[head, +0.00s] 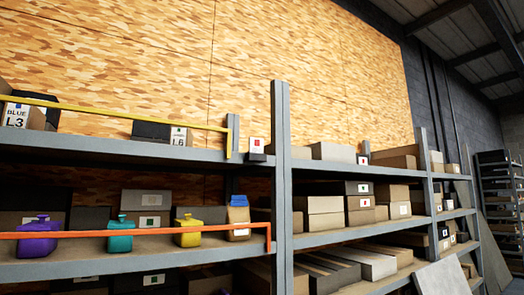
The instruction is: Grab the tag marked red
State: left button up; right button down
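A white tag with a small red square (257,145) stands upright on a small dark base at the right end of the upper left shelf, beside the grey upright post. A smaller white tag with a reddish mark (363,160) is farther right, on the upper shelf of the bay past the post. A tag reading "BLUE L3" (15,115) is at the far left, and one reading "L6" with a blue mark (180,136) is on the same upper shelf. Neither of my grippers is in view.
A yellow bar (120,112) runs along the upper left shelf, and an orange bar (130,233) along the one below. Purple (38,238), teal (120,236) and yellow (187,232) containers stand behind the orange bar. The grey post (281,180) separates the bays. Cardboard boxes fill the right shelves.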

aim_at(255, 144)
jog(key=z, duration=2.35)
jog(key=i, duration=1.95)
jog(key=u, duration=2.5)
